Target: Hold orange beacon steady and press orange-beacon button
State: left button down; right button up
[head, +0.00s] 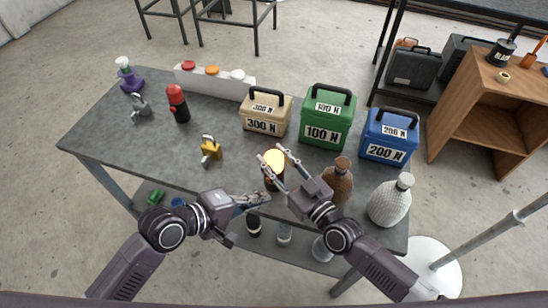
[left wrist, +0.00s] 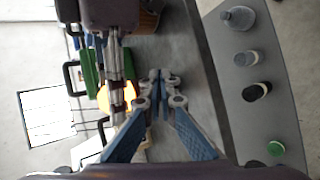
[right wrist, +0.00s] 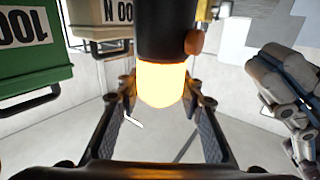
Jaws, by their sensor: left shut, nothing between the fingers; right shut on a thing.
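The orange beacon (head: 274,159) is lit, with a glowing dome and a dark body, near the table's front edge. My right gripper (head: 271,166) is shut on it, its fingers on both sides. In the right wrist view the dome (right wrist: 161,84) sits between the fingers, below the black body (right wrist: 167,30). An orange-brown knob (right wrist: 193,42), seemingly the button, shows on the body's side. My left gripper (head: 262,201) is shut and empty, just below the beacon in the head view. In the left wrist view its fingertips (left wrist: 160,82) are together, beside the partly hidden glow (left wrist: 122,103).
Boxes marked 300 N (head: 266,112), 100 N (head: 327,118) and 200 N (head: 389,137) stand behind. A brown bottle (head: 337,180) and a white bottle (head: 390,200) are at right.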

aim_at(266, 185)
pick_arm(q)
jog(key=shift+w+d, duration=0.3)
jog(key=shift+w, duration=0.6)
jog(key=shift+w+d, duration=0.25)
jog(key=shift+w, duration=0.8)
jog(key=shift+w+d, duration=0.15)
jog(key=shift+w, duration=0.15)
jog(key=shift+s, duration=0.1)
jog(key=shift+s+a+r, duration=0.1)
jog(key=shift+s+a, duration=0.1)
jog(key=shift+s, duration=0.1)
jog(key=s+a, duration=0.1)
jog(key=s, duration=0.4)
jog(key=shift+s+a, duration=0.4)
